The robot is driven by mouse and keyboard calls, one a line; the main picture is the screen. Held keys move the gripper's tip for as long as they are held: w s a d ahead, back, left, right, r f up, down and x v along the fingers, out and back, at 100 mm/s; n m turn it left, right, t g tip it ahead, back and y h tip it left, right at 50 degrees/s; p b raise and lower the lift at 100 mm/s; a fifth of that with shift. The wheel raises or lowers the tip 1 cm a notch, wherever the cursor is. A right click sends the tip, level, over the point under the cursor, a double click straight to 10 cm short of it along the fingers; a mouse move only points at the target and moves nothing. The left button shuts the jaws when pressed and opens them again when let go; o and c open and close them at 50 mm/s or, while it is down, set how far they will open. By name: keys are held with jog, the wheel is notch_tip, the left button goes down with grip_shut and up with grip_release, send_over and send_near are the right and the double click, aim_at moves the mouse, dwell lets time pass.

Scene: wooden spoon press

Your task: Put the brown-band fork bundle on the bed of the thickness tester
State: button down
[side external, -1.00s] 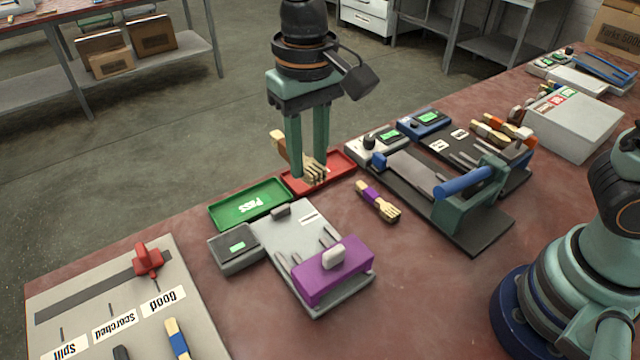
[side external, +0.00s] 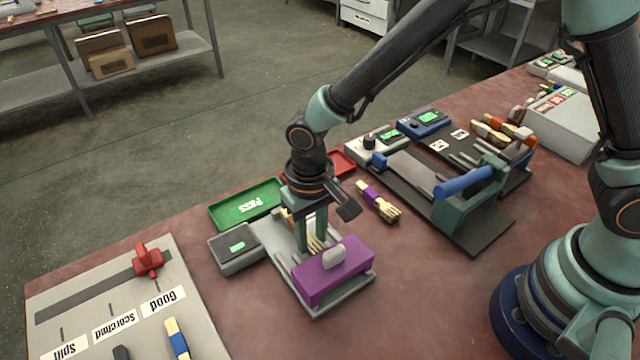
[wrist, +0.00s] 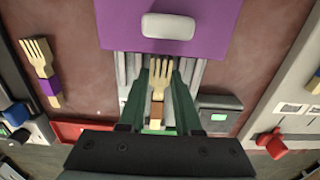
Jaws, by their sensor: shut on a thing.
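My gripper (side external: 312,240) is shut on the brown-band fork bundle (side external: 316,243), low over a grey-bedded device. In the wrist view the bundle (wrist: 158,72) lies between the green fingers (wrist: 160,85), its tines toward the purple block and its brown band nearer the palm. The grey bed (side external: 345,301) carries a purple block (side external: 332,272) with a white knob, with grey rails beside it and a screen box (side external: 236,248) on its left. No label shows that this device is the thickness tester. I cannot tell whether the bundle touches the bed.
A purple-band fork bundle (side external: 378,201) lies on the table to the right. A green PASS tray (side external: 245,205) and a partly hidden red tray (side external: 343,163) stand behind. A blue-handled press (side external: 465,195) is at right, a sorting board (side external: 130,300) at front left.

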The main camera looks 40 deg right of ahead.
aim_at(312, 241)
jog(key=shift+f, duration=0.35)
jog(key=shift+f, duration=0.1)
jog(key=c, duration=0.6)
grip_release()
notch_tip(312, 241, up, 12)
jog(key=s+d+r+t, duration=0.2)
jog(key=d+r, duration=0.3)
jog(key=d, duration=0.6)
jog(key=s+d+r+t, duration=0.2)
jog(key=d+r, duration=0.3)
jog(key=d, duration=0.7)
jog(key=shift+s+t, duration=0.3)
jog(key=shift+t, duration=0.5)
